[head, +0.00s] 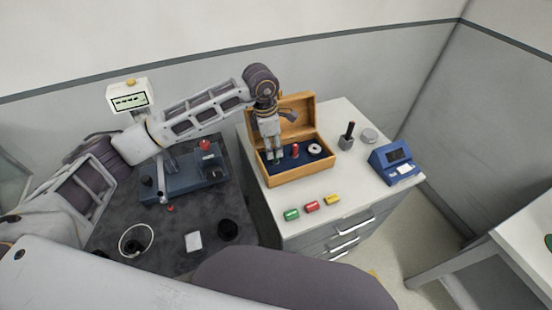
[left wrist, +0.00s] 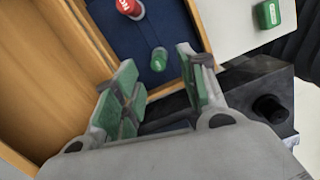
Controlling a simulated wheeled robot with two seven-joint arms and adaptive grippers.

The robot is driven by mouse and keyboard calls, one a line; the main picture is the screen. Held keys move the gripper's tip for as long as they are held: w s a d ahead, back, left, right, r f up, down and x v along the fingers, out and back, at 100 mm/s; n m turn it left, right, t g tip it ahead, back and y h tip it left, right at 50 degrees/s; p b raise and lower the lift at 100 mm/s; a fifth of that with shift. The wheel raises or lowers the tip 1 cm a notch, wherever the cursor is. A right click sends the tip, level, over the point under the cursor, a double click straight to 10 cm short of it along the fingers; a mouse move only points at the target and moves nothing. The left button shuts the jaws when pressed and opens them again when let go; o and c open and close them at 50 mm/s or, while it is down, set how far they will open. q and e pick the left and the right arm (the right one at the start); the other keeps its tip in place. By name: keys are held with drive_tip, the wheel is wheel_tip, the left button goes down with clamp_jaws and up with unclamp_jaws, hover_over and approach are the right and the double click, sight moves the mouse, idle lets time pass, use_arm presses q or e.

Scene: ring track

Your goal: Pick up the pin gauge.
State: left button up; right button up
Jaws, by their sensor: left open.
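An open wooden box (head: 298,179) with a dark blue lining stands on the white cabinet. In it are a green-topped cylinder (left wrist: 158,60), a red-topped cylinder (head: 295,151) with white lettering, and a pale ring (head: 314,148). I cannot tell for sure which of these is the pin gauge. My left gripper (head: 274,153) points down into the left part of the box. In the left wrist view its green-padded fingers (left wrist: 160,95) are open and empty, with the green-topped cylinder beyond the gap between them. The red-topped cylinder (left wrist: 130,8) is farther off. My right gripper is not in view.
The box's raised lid (head: 298,115) stands behind my gripper. Green (head: 291,214), red (head: 311,206) and yellow (head: 332,199) blocks lie in front of the box. A dark holder (head: 346,141) and a blue device (head: 396,164) stand to the right.

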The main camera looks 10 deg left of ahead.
sight(276, 159)
use_arm(q)
drive_tip(key=shift+f, duration=0.15)
drive_tip(key=shift+d+f, duration=0.1)
drive_tip(key=shift+f, duration=0.2)
drive_tip(key=f, duration=0.1)
drive_tip(key=f+b, duration=0.1)
drive_tip(key=shift+w+d+f, duration=0.15)
drive_tip(key=shift+d+f, duration=0.15)
drive_tip(key=shift+f, duration=0.05)
drive_tip(key=shift+d+f+b, duration=0.1)
drive_tip(key=shift+f+b, duration=0.25)
drive_tip(key=shift+f, duration=0.4)
drive_tip(key=shift+c, duration=0.2)
drive_tip(key=c, duration=0.5)
clamp_jaws()
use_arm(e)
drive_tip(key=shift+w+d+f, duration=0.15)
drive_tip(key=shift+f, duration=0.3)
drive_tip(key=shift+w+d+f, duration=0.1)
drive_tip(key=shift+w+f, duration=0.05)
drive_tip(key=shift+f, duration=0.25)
